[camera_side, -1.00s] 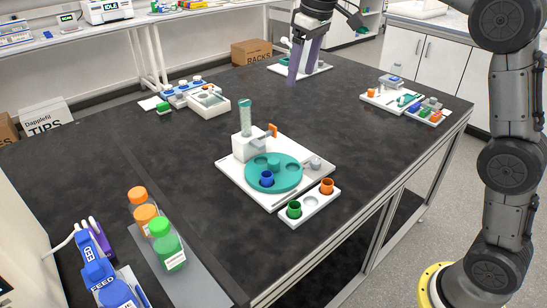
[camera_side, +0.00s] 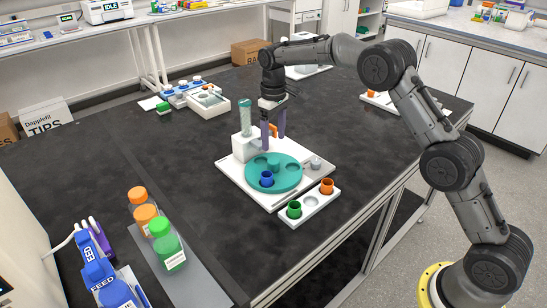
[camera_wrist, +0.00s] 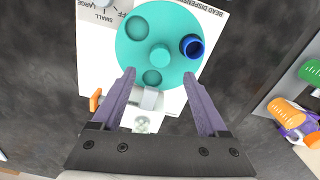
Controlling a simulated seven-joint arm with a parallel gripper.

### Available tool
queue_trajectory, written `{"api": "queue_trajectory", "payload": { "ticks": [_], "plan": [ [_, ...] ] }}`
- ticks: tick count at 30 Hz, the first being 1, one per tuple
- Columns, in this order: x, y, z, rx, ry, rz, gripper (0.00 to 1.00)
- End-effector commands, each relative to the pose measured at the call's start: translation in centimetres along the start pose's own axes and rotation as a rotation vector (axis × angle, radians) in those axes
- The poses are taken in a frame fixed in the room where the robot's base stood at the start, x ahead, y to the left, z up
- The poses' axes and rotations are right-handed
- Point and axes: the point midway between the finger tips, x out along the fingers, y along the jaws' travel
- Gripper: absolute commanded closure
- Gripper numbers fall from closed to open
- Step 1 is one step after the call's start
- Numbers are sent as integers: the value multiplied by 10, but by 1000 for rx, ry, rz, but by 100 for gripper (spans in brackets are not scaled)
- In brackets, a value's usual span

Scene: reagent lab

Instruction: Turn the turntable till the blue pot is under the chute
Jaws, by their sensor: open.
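The teal turntable (camera_side: 287,180) has a raised centre knob and sits on a white base plate; it also shows in the wrist view (camera_wrist: 175,20). The blue pot (camera_side: 267,180) stands in a well at its front side, right of the knob in the wrist view (camera_wrist: 192,47). Two other wells look empty, one of them (camera_wrist: 152,77) at the end of the pale chute (camera_wrist: 150,99). The dispenser (camera_side: 243,148) carries an upright bead tube. My gripper (camera_side: 273,142) is open and empty above the dispenser side, its purple fingertips near the turntable's edge in the wrist view (camera_wrist: 159,77).
An orange lever (camera_wrist: 95,100) sticks out of the dispenser. A white rack (camera_side: 311,201) with a green pot and an orange pot lies in front of the base plate. Bottles (camera_side: 165,245) stand at the front left. The bench between is clear.

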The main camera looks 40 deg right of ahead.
Motion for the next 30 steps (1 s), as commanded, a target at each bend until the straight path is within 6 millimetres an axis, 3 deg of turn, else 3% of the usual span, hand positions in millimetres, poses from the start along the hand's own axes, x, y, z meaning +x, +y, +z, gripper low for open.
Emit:
{"api": "queue_trajectory", "payload": {
  "ticks": [6, 12, 25, 30],
  "plan": [
    [43, 0, 0, 0, -2, 0, 24],
    [67, 0, 0, 1, 1, 1, 24],
    [77, 0, 0, 1, 2, 1, 24],
    [76, 0, 0, 1, 2, 1, 52]
  ]
}}
